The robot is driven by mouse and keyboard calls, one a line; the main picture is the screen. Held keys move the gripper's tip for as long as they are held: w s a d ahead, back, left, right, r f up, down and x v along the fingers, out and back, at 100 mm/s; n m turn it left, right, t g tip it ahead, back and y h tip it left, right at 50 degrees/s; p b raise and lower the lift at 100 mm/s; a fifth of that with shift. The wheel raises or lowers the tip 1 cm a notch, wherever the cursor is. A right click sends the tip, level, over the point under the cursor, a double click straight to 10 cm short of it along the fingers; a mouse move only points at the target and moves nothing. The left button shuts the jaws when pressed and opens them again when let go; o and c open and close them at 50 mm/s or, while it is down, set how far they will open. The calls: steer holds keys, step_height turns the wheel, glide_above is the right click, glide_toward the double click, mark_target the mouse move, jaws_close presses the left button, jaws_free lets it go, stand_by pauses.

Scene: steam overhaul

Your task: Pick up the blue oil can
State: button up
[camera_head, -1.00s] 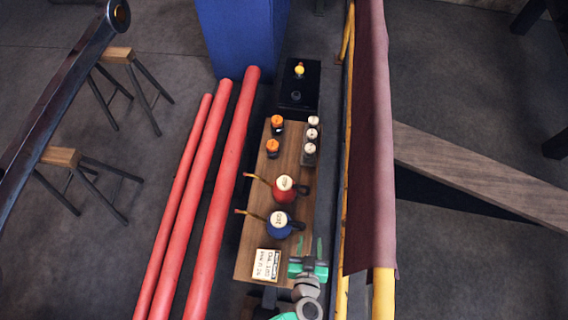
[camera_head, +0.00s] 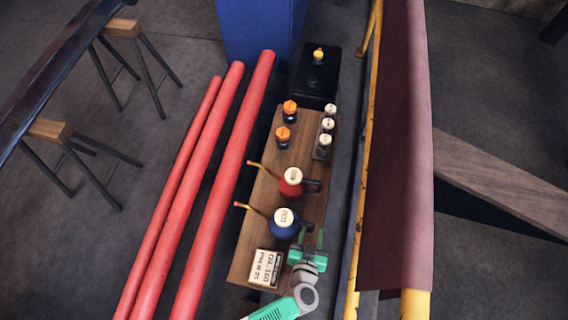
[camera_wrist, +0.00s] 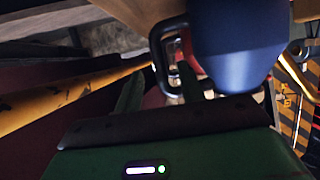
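The blue oil can (camera_head: 284,230) stands upright on the wooden board, with a cream label on top and a thin spout pointing left. In the wrist view its blue body (camera_wrist: 235,45) fills the upper right, and its black loop handle (camera_wrist: 157,55) shows just beyond my fingertips. My gripper (camera_head: 312,238) is at the can's right, handle side. In the wrist view the two green fingers of my gripper (camera_wrist: 160,88) are apart, with the handle at about the gap between them. Whether they touch the handle is unclear.
A red oil can (camera_head: 291,190) stands just behind the blue one. A cream labelled box (camera_head: 264,268) sits in front on the wooden board (camera_head: 247,232). Orange-capped and white-capped bottles stand farther back. Red pipes (camera_head: 226,190) lie left; a yellow rail (camera_head: 362,200) with maroon cloth runs right.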

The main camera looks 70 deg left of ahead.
mark_target(312, 229)
steer(key=x, duration=0.3)
steer(key=shift+a+r, duration=0.1)
steer(key=shift+a, duration=0.05)
steer(key=shift+s, duration=0.1)
jaws_close()
step_height(312, 229, up, 18)
steer(key=p, duration=0.8)
steer(key=shift+p, duration=0.3)
